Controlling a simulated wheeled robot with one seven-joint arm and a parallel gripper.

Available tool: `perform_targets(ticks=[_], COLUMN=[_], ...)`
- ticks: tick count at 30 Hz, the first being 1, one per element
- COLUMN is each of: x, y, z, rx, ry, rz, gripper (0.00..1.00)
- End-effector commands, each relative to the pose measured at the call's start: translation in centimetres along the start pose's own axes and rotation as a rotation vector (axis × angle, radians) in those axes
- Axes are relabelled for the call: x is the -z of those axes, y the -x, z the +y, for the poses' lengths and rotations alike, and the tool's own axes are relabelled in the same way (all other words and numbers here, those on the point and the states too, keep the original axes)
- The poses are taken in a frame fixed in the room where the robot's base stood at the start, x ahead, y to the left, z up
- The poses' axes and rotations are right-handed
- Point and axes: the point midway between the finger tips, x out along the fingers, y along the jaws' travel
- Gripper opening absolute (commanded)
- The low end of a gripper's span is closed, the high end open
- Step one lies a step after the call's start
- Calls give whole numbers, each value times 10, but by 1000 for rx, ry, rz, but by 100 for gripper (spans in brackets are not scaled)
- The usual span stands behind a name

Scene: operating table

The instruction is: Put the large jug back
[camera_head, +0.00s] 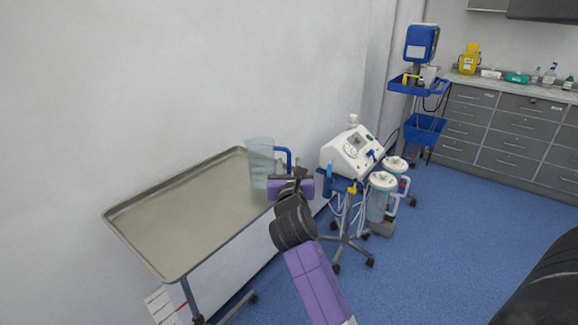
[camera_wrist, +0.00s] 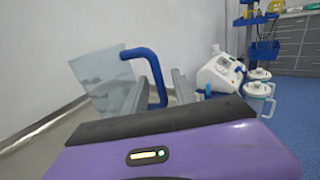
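The large jug (camera_head: 261,163) is clear with a blue handle (camera_head: 284,154). It stands upright at the right end of the metal tray table (camera_head: 175,225), near the wall, its handle facing right. In the wrist view, the jug (camera_wrist: 101,78) is left of centre and its blue handle (camera_wrist: 150,66) comes down between my two fingers. My gripper (camera_head: 287,177) is at the handle. Its fingers (camera_wrist: 159,88) are apart with the handle between them, and small gaps seem to show at the sides. The lower handle is hidden by my gripper body.
A white medical device (camera_head: 352,151) on a wheeled stand with suction canisters (camera_head: 380,196) is just right of the tray. A blue-shelved stand (camera_head: 421,88) and grey drawer cabinets (camera_head: 514,132) are behind. The tray's left and middle are bare.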

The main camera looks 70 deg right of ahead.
Motion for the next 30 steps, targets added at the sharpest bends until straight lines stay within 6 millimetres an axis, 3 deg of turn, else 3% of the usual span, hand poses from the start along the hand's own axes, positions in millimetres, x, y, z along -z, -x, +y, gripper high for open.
perform_targets(ticks=[8,11,24,30], x=[-4,-2,-2,-3], y=[0,10,95,116], z=[0,1,1,0], rx=[0,-2,-3,0], ry=[0,2,1,1], rz=[-1,2,2,0], gripper=[33,33,33,33])
